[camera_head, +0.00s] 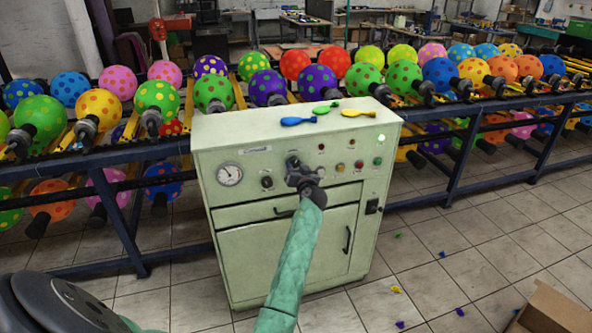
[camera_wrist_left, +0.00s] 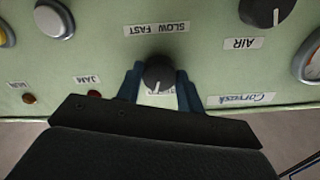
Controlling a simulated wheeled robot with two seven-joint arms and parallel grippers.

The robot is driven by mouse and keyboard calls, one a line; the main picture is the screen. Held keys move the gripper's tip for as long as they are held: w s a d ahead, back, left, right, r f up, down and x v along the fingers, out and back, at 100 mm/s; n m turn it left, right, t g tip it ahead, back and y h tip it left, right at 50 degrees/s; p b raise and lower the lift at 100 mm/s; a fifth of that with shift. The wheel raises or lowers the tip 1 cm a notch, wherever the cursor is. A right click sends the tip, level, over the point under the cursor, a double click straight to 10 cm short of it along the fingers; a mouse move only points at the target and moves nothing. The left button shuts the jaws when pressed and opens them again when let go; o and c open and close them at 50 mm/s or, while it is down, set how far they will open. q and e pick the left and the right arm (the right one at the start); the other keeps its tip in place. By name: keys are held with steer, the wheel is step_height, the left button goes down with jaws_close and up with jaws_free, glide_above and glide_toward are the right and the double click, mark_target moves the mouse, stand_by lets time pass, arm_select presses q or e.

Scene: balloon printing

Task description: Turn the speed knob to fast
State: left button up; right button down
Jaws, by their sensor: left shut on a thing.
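The pale green control cabinet (camera_head: 285,215) stands in the middle of the head view. The speed knob (camera_wrist_left: 158,73) is black and round with a white pointer mark, which points toward the bottom of the wrist view. The SLOW FAST label (camera_wrist_left: 157,29) is on the panel beside it. My left gripper (camera_head: 300,172) is at the cabinet's front panel. In the left wrist view its fingers (camera_wrist_left: 160,88) are on either side of the speed knob, shut on it. In the head view the gripper partly covers the knob. My right gripper is not in view.
The AIR knob (camera_wrist_left: 267,11) is near the speed knob. The panel also has a gauge (camera_head: 229,174), lamps and buttons. Blue, green and yellow balloons (camera_head: 358,113) lie on top. Balloon racks stand behind. A cardboard box (camera_head: 552,312) is on the floor at right.

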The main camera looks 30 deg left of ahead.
arm_select(q)
steer(key=shift+m, duration=2.8)
steer(key=shift+r+m, duration=0.1)
steer(key=shift+m, duration=0.8)
steer(key=m+p, duration=0.4)
steer(key=m, duration=0.5)
steer(key=shift+r+p, duration=0.2)
steer(key=shift+p, duration=0.1)
steer(key=m+p, duration=0.4)
steer(key=m, duration=0.2)
steer(key=shift+f+m+p, duration=0.15)
steer(key=shift+m+p, duration=0.25)
steer(key=shift+m, duration=0.2)
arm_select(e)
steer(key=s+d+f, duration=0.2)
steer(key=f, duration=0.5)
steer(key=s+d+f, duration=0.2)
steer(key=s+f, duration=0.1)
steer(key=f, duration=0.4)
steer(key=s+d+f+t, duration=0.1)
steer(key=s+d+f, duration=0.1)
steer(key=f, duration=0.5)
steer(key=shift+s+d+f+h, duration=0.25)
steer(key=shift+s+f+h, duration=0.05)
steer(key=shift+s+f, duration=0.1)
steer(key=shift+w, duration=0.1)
